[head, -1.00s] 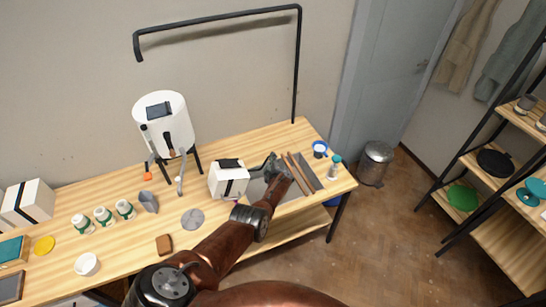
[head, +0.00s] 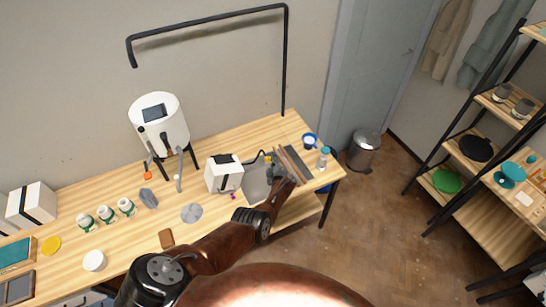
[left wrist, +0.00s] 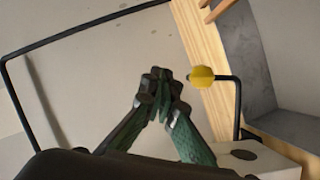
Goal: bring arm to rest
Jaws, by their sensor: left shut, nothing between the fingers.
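My left arm comes in from the bottom of the head view and reaches over the right part of the wooden table. My left gripper (head: 274,170) is above the grey sheet or tray there, beside the white box, and partly merges with the dark things behind it. In the left wrist view its dark green fingers (left wrist: 158,85) meet at the tips, shut and empty. My right gripper is in neither view.
A white box (head: 224,176) stands left of my gripper, and brown strips (head: 289,164) lie right of it. A white kiln-like drum (head: 160,125) and a black overhead frame (head: 284,65) stand at the back. A yellow ball (left wrist: 202,76) shows near my fingers.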

